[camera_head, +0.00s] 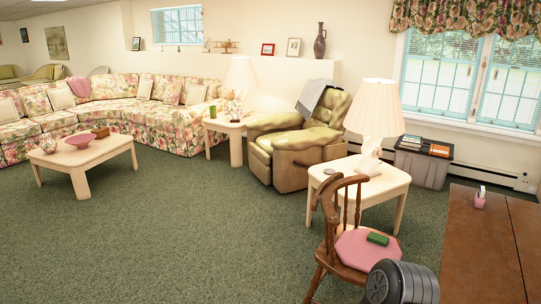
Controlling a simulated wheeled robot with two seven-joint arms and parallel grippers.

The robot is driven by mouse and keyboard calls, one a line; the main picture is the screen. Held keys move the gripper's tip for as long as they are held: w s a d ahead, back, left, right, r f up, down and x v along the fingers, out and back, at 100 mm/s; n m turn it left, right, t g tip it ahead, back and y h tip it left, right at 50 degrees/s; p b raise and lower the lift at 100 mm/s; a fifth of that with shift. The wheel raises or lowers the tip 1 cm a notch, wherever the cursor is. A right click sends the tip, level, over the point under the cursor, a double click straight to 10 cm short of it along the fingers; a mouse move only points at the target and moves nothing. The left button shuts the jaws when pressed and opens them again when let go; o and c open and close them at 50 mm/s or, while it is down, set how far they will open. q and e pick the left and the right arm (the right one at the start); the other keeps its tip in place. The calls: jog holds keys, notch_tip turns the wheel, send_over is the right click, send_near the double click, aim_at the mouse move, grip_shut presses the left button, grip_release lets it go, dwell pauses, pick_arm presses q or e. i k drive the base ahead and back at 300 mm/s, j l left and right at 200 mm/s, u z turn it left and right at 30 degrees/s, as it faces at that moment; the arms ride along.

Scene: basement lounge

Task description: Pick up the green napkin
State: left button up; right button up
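A small dark green block-like item (378,239), which looks like the green napkin folded up, lies on the pink seat cushion (352,247) of a wooden chair (330,255) at the lower middle right. Its upper face is uncovered. Neither of my grippers is in view, so I cannot tell their state or where they are relative to it.
A brown wooden table (480,250) with a pink holder (479,198) stands at the right. A cream side table (387,181) with a lamp (374,115) stands behind the chair, beside a recliner (290,150). Green carpet (180,240) is clear at the left front.

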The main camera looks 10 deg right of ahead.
aim_at(380, 239)
jog(key=i+z, duration=0.3)
jog(key=z, duration=0.15)
jog(key=i+z, duration=0.3)
jog(key=z, duration=0.15)
jog(key=i+j+z, duration=0.1)
jog(key=i+z, duration=0.2)
jog(key=z, duration=0.15)
jog(key=i+j+z, duration=0.25)
jog(key=z, duration=0.25)
jog(key=i+j+z, duration=0.2)
jog(key=j+z, duration=0.25)
jog(key=i+j+z, duration=0.15)
jog(key=z, duration=0.3)
jog(key=i+j+z, duration=0.2)
jog(key=j, duration=0.2)
jog(key=j+z, duration=0.25)
jog(key=i+j, duration=0.2)
jog(key=j, duration=0.15)
jog(key=i+j, duration=0.15)
jog(key=j, duration=0.25)
jog(key=i+j, duration=0.2)
jog(key=j, duration=0.15)
